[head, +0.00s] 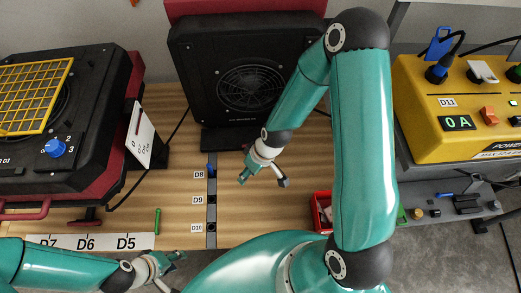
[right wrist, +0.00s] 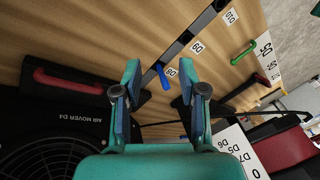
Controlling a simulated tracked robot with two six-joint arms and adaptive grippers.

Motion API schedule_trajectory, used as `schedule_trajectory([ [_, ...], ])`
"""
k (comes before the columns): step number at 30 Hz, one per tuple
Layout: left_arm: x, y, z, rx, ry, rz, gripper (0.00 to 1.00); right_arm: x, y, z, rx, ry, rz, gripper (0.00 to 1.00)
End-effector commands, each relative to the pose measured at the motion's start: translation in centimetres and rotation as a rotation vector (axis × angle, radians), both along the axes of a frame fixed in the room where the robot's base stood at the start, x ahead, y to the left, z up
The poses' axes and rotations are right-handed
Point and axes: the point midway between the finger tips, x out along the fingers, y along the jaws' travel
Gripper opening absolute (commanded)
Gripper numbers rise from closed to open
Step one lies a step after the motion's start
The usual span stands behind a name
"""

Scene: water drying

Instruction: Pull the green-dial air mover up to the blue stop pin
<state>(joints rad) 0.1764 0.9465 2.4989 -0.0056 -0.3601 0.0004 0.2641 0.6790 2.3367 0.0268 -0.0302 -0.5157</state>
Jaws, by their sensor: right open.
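A black air mover (head: 250,80) marked D4 stands upright at the back middle of the bench; its grille also shows in the right wrist view (right wrist: 50,150). No green dial shows on it. Its red handle (right wrist: 67,82) shows in the right wrist view. The blue stop pin (head: 211,169) stands on the dark strip at D8 and also shows in the right wrist view (right wrist: 163,77). My right gripper (head: 263,179) is open and empty, in front of the mover and right of the pin. My left gripper (head: 172,264) is low at the front left; its fingers are unclear.
Another black mover (head: 105,75) with a blue dial (head: 55,148) and yellow grille stands at left. A green rod (head: 157,221) lies near the front edge. A red bin (head: 321,211) is right of the strip. A yellow power unit (head: 455,110) stands at right.

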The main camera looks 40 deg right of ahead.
Motion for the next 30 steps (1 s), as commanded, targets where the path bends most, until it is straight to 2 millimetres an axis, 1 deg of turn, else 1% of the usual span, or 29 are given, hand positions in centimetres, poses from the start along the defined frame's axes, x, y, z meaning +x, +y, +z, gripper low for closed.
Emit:
schedule_trajectory([
  [1,0.0,0.0,-4.1,0.000,0.001,0.000,0.40,2.1,-2.4,-1.8,-0.029,-0.064,0.065,0.41],
  [3,0.0,0.0,-6.8,0.000,0.001,0.000,0.40,3.9,-5.2,-1.3,-0.066,-0.136,0.184,0.41],
  [5,0.0,0.0,-9.0,0.000,0.001,0.000,0.40,4.9,-7.6,-0.6,-0.101,-0.194,0.288,0.41],
  [6,0.0,0.0,-10.3,0.000,0.001,0.000,0.40,5.4,-9.1,0.0,-0.125,-0.230,0.353,0.41],
  [7,0.0,0.0,-11.2,0.000,0.000,0.000,0.40,5.7,-10.1,0.6,-0.142,-0.257,0.401,0.41],
  [9,0.0,0.0,-13.1,0.000,0.000,0.000,0.40,6.0,-12.3,1.9,-0.182,-0.311,0.505,0.41],
  [12,0.0,0.0,-15.0,0.000,0.000,0.000,0.40,5.8,-14.5,3.7,-0.228,-0.368,0.627,0.41],
  [16,0.0,0.0,-16.2,0.000,0.000,0.000,0.40,5.3,-16.0,5.4,-0.266,-0.412,0.728,0.41],
  [20,0.0,0.0,-16.4,0.000,0.000,0.000,0.40,5.3,-16.3,5.7,-0.277,-0.426,0.767,0.41],
  [23,0.0,0.0,-16.5,0.000,0.000,0.000,0.40,5.6,-16.0,4.9,-0.276,-0.426,0.773,0.41],
  [26,0.0,0.0,-16.9,0.000,0.000,0.000,0.40,6.1,-15.6,3.5,-0.274,-0.425,0.772,0.41],
  [30,0.0,0.0,-17.5,0.000,0.000,0.000,0.40,7.1,-14.9,0.8,-0.273,-0.424,0.773,0.41],
])
